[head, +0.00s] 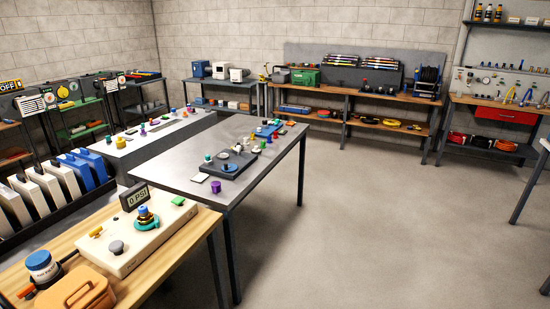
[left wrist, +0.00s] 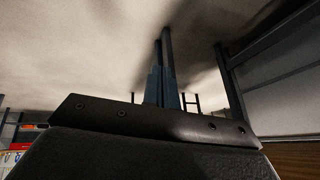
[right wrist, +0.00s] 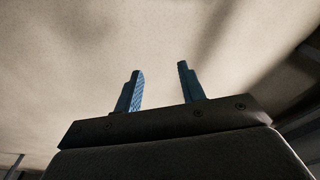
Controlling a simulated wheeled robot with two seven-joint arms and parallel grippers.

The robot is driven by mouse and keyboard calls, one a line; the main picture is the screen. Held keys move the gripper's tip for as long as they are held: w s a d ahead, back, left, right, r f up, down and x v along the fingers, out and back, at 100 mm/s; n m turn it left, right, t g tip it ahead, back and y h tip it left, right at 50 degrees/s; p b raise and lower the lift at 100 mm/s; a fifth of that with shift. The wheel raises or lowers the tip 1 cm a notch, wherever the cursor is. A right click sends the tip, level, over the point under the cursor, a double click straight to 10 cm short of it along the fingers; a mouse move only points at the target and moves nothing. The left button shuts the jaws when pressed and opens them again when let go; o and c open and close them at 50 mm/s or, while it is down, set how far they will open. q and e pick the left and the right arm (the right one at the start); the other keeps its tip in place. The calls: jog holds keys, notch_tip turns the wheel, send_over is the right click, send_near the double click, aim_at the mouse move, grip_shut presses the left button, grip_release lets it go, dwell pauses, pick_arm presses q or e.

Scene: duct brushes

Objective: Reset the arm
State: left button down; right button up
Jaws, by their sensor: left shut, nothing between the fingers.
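My left gripper (left wrist: 162,72) shows in the left wrist view with its blue fingers together and nothing between them. My right gripper (right wrist: 160,68) shows in the right wrist view with its blue fingers spread apart and an empty gap between them. Pale floor fills most of the background behind both grippers. Neither arm nor gripper shows in the head view.
In the head view, a wooden bench with a white gauge panel (head: 128,252) stands at the front left. A grey table (head: 262,172) with small knobs stands behind it. Shelved benches line the back wall. The floor (head: 370,220) at the right is mostly clear.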

pick_arm(q)
jog(key=s+d+f+g, duration=0.1)
jog(key=s+f, duration=0.4)
jog(key=s, duration=0.6)
jog(key=s+d+f+n+g, duration=0.1)
jog(key=s+d+f, duration=0.3)
jog(key=s, duration=0.7)
jog(key=s+d+f+g+h, duration=0.1)
jog(key=s+d+f+g, duration=0.1)
jog(key=s+f, duration=0.5)
jog(key=s, duration=0.4)
jog(key=shift+s+d+f+g, duration=0.15)
jog(key=shift+d+f+g, duration=0.1)
jog(key=shift+f+g, duration=0.05)
pick_arm(e)
jog(key=s, duration=0.1)
jog(key=s+r, duration=0.2)
jog(key=s, duration=0.1)
jog(key=shift+a+r, duration=0.1)
jog(key=shift+a, duration=0.3)
